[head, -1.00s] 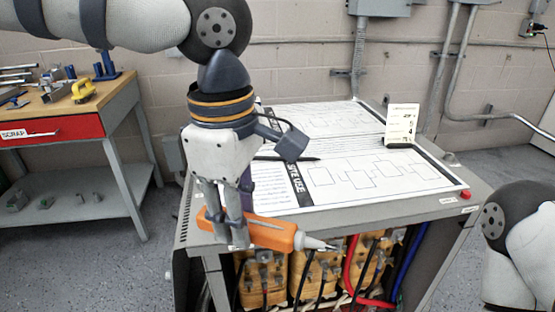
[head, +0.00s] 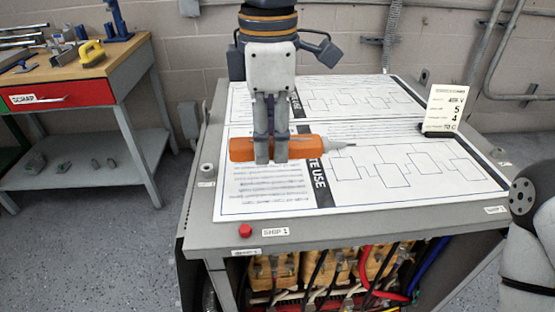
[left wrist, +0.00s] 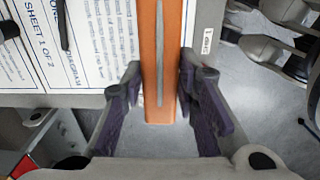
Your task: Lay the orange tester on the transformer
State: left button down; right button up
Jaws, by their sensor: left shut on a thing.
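My left gripper (head: 271,160) is shut on the orange tester (head: 307,147), a long orange body with a thin grey metal tip pointing right. The tester lies level over the left part of the transformer (head: 342,232), a grey cabinet with a paper-covered top and an open front showing yellow coils. I cannot tell whether the tester touches the top. In the left wrist view, the tester (left wrist: 153,60) runs between the two purple-padded fingers (left wrist: 157,95). My right gripper is out of view; only part of the right arm shows at the right edge.
Diagram sheets (head: 390,172) cover the top. A white card on a dark stand (head: 443,110) stands at its back right. A red button (head: 246,231) is at the front left edge. A workbench with a red drawer (head: 58,94) stands at the left.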

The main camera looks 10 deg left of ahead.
aim_at(264, 176)
pick_arm(q)
jog(key=w+f, duration=0.1)
jog(key=f, duration=0.1)
jog(key=w+a+f, duration=0.1)
jog(key=f, duration=0.2)
jog(key=w+a+f, duration=0.1)
jog(key=w+f, duration=0.1)
jog(key=f, duration=0.1)
jog(key=shift+a, duration=0.15)
jog(key=shift+f, duration=0.25)
jog(key=c, duration=1.2)
grip_release()
jog(key=shift+c, duration=0.2)
jog(key=shift+f+b, duration=0.2)
jog(key=shift+b, duration=0.1)
notch_tip(264, 176, up, 12)
jog(key=shift+a+r, duration=0.15)
jog(key=shift+a, duration=0.05)
